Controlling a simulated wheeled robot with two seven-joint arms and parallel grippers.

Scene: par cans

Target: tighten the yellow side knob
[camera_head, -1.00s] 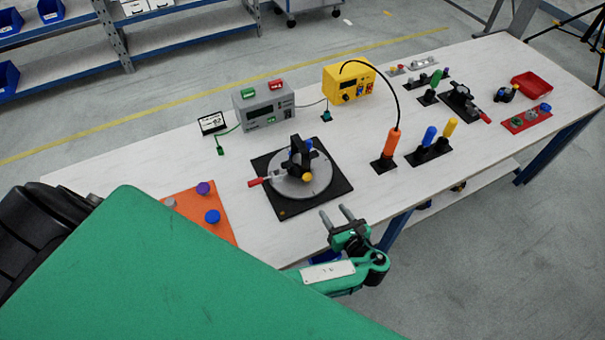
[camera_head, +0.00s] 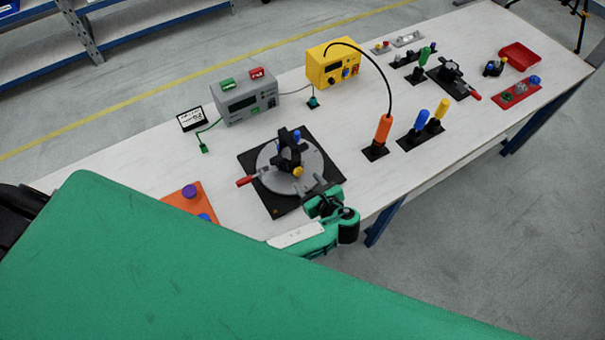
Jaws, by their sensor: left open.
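The yellow side knob (camera_head: 297,171) is on the near side of a black par can fixture (camera_head: 287,152). The fixture stands on a round grey turntable (camera_head: 268,178) with a red-tipped handle, set on a black square base (camera_head: 246,193). A blue knob (camera_head: 297,136) shows on the fixture's far side. My left gripper (camera_head: 309,186) is open and empty. Its two grey fingers reach over the near right edge of the turntable, close to the yellow knob but apparently apart from it. My right gripper is not in view.
Right of the turntable stand an orange-handled tool (camera_head: 383,130) with a black cable, a blue-handled tool (camera_head: 421,120) and a yellow-handled tool (camera_head: 441,109). A grey box (camera_head: 245,102) and yellow box (camera_head: 333,66) stand behind. An orange plate (camera_head: 177,200) is at left, partly hidden by my arm.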

